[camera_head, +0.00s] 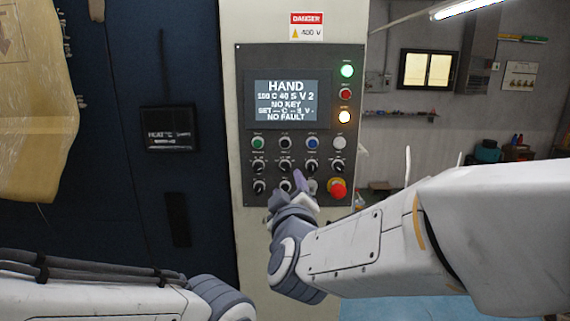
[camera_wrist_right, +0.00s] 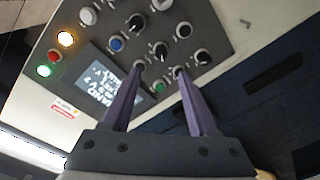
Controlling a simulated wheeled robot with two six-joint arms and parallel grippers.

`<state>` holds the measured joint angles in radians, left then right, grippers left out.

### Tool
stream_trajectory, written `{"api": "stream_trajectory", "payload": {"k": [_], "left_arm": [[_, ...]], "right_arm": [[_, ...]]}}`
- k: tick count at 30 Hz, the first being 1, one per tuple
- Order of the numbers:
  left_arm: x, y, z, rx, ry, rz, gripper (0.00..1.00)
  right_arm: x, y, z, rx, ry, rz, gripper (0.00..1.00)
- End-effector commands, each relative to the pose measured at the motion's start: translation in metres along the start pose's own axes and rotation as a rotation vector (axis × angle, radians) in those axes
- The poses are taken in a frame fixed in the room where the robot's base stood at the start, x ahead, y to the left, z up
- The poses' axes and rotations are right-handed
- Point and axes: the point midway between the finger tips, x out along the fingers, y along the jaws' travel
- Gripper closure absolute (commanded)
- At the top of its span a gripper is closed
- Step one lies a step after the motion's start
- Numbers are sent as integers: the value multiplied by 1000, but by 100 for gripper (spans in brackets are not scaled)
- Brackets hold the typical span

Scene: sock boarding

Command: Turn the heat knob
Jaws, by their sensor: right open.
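The control panel (camera_head: 245,190) has rows of buttons and small black knobs under a lit screen (camera_head: 286,101). The screen reads HAND, 150 C and NO FAULT. My right gripper (camera_head: 301,184) is in front of the panel's lower rows and partly covers them. In the right wrist view my right gripper (camera_wrist_right: 160,71) is open and empty, its purple fingers pointing at the panel. Black knobs (camera_wrist_right: 161,50) lie just beyond the fingertips, and no contact is clear. The knob labels are too small to tell which is the heat knob. My left gripper is out of view.
A red emergency button (camera_head: 338,188) sits at the panel's lower right, close to my right gripper. Lit green (camera_head: 347,71) and amber (camera_head: 344,117) lamps are higher up. A dark blue cabinet (camera_head: 110,200) stands left of the panel.

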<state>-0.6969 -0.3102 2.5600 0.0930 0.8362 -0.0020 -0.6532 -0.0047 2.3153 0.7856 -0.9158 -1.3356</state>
Motion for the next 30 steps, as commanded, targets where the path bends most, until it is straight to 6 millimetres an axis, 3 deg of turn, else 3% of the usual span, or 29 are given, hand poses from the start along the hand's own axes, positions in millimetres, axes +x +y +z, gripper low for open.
{"api": "stream_trajectory", "payload": {"k": [9,15,27,28,30], "left_arm": [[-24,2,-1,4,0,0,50],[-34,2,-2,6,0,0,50],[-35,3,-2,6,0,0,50],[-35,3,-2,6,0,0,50],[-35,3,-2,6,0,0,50]], "right_arm": [[59,1,0,-2,-5,-4,40],[85,0,0,1,-2,-4,40],[94,-2,1,2,0,-5,40],[94,-2,1,2,0,-5,48],[94,-2,1,2,0,-5,75]]}}
